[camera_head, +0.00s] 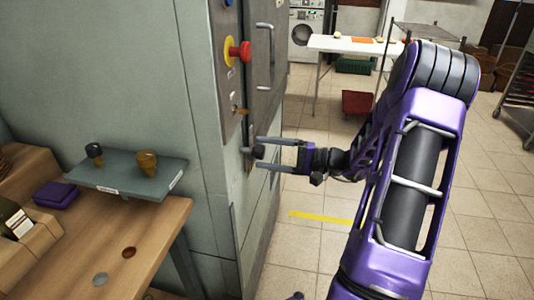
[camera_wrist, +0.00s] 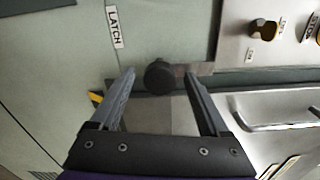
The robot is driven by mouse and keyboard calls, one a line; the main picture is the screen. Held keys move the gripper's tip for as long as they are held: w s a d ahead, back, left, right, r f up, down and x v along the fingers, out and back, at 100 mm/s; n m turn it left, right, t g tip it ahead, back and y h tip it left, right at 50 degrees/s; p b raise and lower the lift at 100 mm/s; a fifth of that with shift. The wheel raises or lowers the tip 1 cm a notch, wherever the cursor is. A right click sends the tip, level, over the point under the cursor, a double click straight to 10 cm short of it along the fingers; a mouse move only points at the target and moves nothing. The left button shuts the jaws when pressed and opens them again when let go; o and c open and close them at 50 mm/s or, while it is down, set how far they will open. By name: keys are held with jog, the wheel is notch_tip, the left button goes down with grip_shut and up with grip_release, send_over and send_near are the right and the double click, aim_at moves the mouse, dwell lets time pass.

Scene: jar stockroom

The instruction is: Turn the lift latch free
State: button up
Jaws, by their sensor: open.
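The lift latch shows in the wrist view as a dark round knob (camera_wrist: 159,78) on a flat metal bar, near a "LATCH" label (camera_wrist: 115,27) on the grey-green panel. In the head view the dark latch knob (camera_head: 258,152) stands out from the narrow side of the cabinet, below a small brass-coloured knob (camera_head: 239,111). My gripper (camera_head: 259,153) is open, with one finger above and one below the knob. In the wrist view my gripper (camera_wrist: 160,80) has its fingertips on either side of the knob, with a visible gap at each.
A red emergency-type button (camera_head: 243,51) on a yellow base and metal handles (camera_head: 265,55) are above the latch. A shelf (camera_head: 125,175) with two small knobs stands left, over a wooden bench (camera_head: 120,240).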

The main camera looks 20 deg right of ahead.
jog(key=v, duration=1.7)
jog(key=shift+d+p, duration=0.2)
jog(key=shift+p, duration=0.25)
jog(key=shift+s, duration=0.2)
